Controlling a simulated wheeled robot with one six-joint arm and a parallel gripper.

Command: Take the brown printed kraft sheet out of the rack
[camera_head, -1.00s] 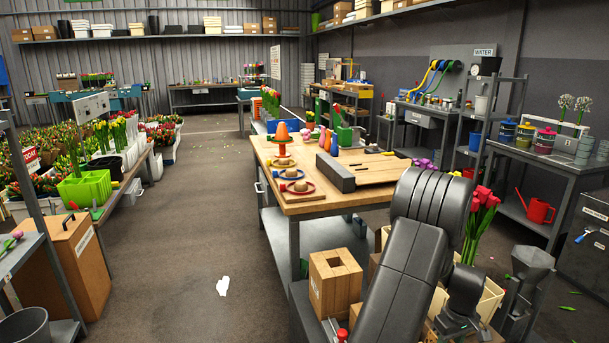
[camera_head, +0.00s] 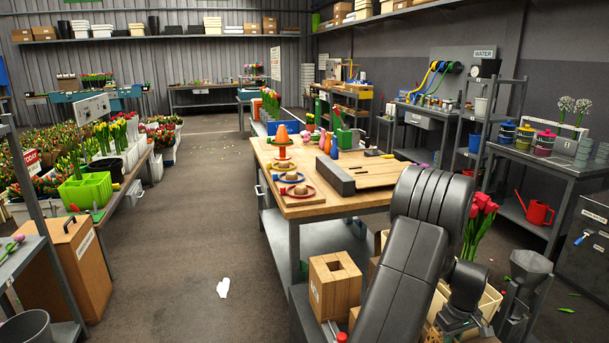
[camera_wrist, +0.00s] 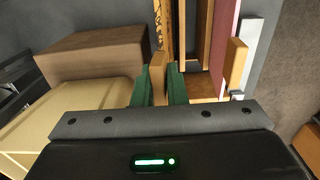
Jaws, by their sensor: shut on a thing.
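The brown printed kraft sheet (camera_wrist: 162,28) shows in the wrist view as a narrow upright edge with a dark pattern on tan. A plain tan tab stands at its near end. My gripper (camera_wrist: 159,88) has its green fingers on both sides of this tab and is shut on it. The rack (camera_wrist: 207,88) shows only in part, with other sheets standing to the right of the printed one. The lower part of the sheet is hidden. In the head view my arm covers this area, and I cannot make out the gripper or the sheet there.
In the wrist view a brown box (camera_wrist: 95,52) and a cream crate (camera_wrist: 70,108) stand close on the left. A maroon sheet (camera_wrist: 225,35) and a white one (camera_wrist: 250,50) stand to the right. In the head view a wooden workbench (camera_head: 310,208) is ahead, with open floor on its left.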

